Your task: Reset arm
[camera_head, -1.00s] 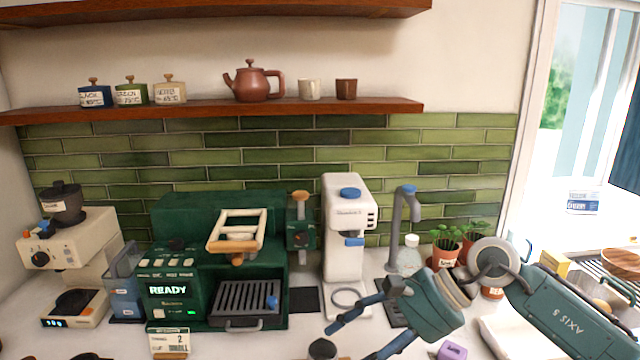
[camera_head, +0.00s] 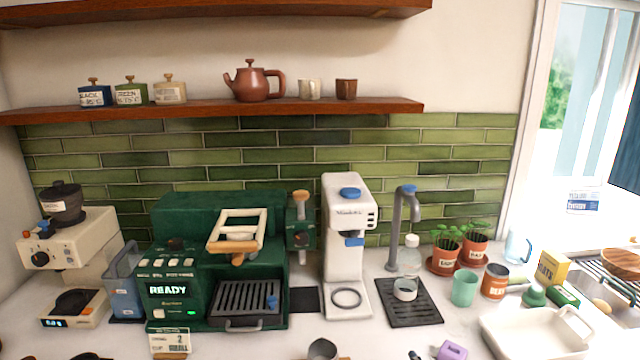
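Neither gripper shows in the head view now, and no arm is in the picture. The green coffee machine (camera_head: 170,270) stands on the counter at the left with its display reading READY. The white machine (camera_head: 345,240) stands right of it. Another grey cup (camera_head: 323,349) is at the bottom edge, partly cut off.
A cream grinder (camera_head: 85,245) is at far left. A green cup (camera_head: 464,289), an orange-brown tin (camera_head: 494,282), potted plants (camera_head: 447,262) and a white tray (camera_head: 530,335) crowd the right side. A purple item (camera_head: 452,351) lies at the front edge. The front middle counter is fairly clear.

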